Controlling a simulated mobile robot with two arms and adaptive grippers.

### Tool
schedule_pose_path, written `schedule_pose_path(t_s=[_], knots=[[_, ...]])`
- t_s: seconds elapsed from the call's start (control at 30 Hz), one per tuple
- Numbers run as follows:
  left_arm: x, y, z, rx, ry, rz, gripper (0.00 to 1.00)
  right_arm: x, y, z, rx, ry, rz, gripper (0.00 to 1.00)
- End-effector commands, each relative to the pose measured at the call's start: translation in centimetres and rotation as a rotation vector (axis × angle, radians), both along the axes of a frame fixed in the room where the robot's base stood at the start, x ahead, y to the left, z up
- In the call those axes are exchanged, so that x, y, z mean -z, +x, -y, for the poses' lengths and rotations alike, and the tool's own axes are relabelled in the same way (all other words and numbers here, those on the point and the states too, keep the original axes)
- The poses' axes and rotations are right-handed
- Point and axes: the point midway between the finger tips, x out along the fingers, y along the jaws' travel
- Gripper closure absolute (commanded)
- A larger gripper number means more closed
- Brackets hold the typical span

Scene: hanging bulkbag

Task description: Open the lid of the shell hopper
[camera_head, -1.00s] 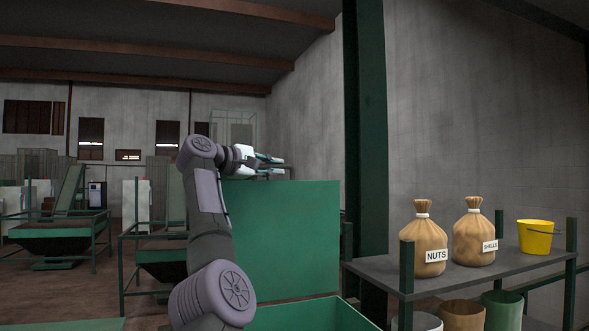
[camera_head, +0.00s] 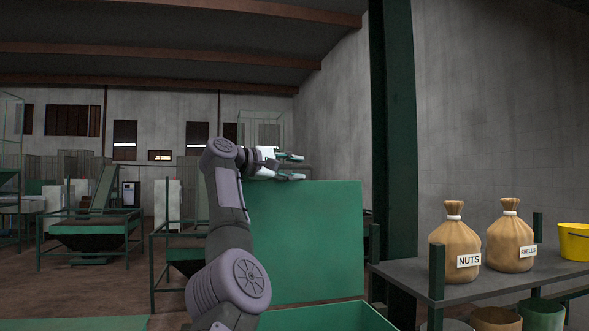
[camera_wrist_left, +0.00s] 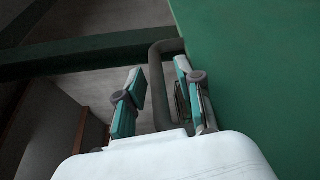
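The green hopper lid (camera_head: 308,240) stands upright, raised above the open green hopper body (camera_head: 330,318) in the head view. In the left wrist view its green face (camera_wrist_left: 260,80) fills the right side. A dark grey bent handle (camera_wrist_left: 158,85) on the lid runs between the finger pads. My left gripper (camera_head: 300,167) is at the lid's top edge with its fingers spread. In the wrist view the left gripper (camera_wrist_left: 155,95) has a finger on each side of the handle, with a gap on the left. My right gripper is out of view.
A dark shelf (camera_head: 475,284) at right holds a nuts sack (camera_head: 453,240), a shells sack (camera_head: 510,240) and a yellow bucket (camera_head: 574,240). A green column (camera_head: 395,150) stands behind the shelf. Another green hopper (camera_head: 92,232) stands at left.

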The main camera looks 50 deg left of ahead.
Motion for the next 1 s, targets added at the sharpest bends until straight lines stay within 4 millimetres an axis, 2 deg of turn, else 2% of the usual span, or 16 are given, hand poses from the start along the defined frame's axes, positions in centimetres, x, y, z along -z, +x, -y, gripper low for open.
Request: schedule_pose_path(t_s=[0.27,0.37,0.7,0.83,1.0], knots=[[0.0,-0.6,-0.1,-0.002,0.0,-0.001,0.61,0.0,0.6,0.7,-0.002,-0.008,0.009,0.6],[-0.2,-1.9,-0.2,-0.003,0.001,0.001,0.61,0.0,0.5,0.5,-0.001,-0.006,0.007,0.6],[-0.8,-9.0,-0.2,-0.003,0.001,0.001,0.61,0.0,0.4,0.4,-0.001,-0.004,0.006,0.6],[-1.0,-10.9,-0.2,-0.002,0.0,0.002,0.61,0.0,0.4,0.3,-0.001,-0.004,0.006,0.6],[-1.0,-11.9,-0.1,-0.001,0.0,0.0,0.61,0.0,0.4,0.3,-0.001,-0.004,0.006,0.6]])
